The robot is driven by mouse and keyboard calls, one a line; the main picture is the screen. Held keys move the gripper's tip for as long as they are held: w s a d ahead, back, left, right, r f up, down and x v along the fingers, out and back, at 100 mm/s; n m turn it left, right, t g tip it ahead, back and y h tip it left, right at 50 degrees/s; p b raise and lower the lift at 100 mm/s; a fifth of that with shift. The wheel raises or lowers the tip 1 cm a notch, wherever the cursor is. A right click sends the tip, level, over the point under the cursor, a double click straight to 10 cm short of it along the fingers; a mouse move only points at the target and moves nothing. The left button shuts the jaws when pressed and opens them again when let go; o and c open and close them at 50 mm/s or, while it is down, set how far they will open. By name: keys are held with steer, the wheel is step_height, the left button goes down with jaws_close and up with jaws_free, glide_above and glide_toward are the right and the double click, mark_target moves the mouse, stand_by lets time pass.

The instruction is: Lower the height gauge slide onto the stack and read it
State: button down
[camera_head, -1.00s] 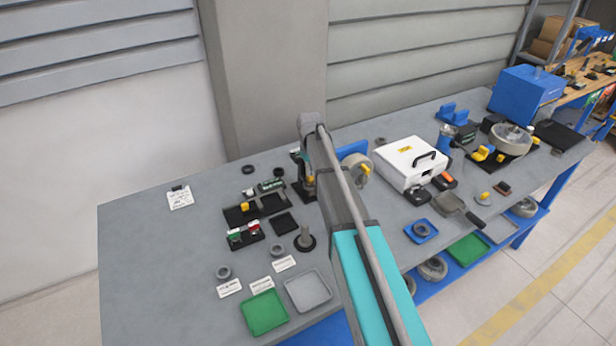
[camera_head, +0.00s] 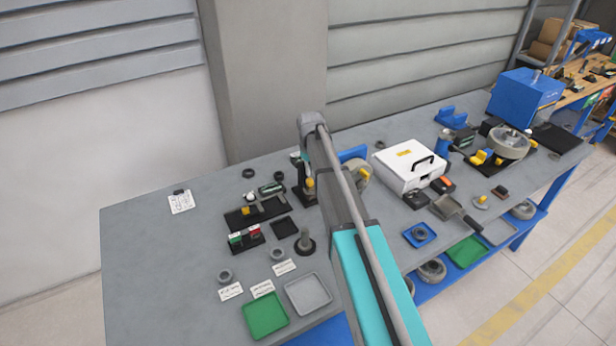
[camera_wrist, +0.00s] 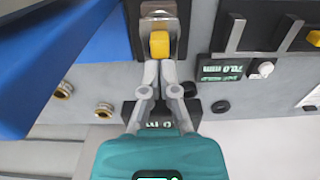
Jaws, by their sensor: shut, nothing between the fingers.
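The height gauge (camera_head: 301,192) stands on the grey bench, a dark upright partly hidden by my arm in the head view. In the wrist view its dark body (camera_wrist: 137,25) carries a yellow knob (camera_wrist: 159,44) below a bright metal part. My gripper (camera_wrist: 163,66) is shut, with its fingertips at the knob's near edge and nothing between them. I cannot tell whether they touch it. A display (camera_wrist: 172,124) behind the fingers is mostly covered, with only "0 mm" readable. I cannot make out the stack or whether the slide rests on it.
A second display (camera_wrist: 222,72) reads 70.0 mm beside a black fixture. A blue part (camera_wrist: 75,50) stands close on the left of the wrist view. A white case (camera_head: 408,168) stands right of my arm; green (camera_head: 265,316) and grey trays (camera_head: 308,294) lie at the front. The bench's left end is mostly clear.

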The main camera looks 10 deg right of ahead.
step_height(320, 180, up, 6)
steer(key=p, duration=0.6)
steer(key=shift+r, duration=0.2)
steer(key=shift+s, duration=0.1)
stand_by(0.4)
steer(key=s+f+m+b, duration=0.1)
steer(key=s+f+b, duration=0.1)
steer(key=s, duration=1.2)
steer(key=s+f+m+b, duration=0.2)
steer(key=s, duration=1.2)
steer(key=shift+s+a+f+m+b, duration=0.15)
steer(key=shift+s+f+m+b, duration=0.15)
steer(key=shift+s, duration=0.1)
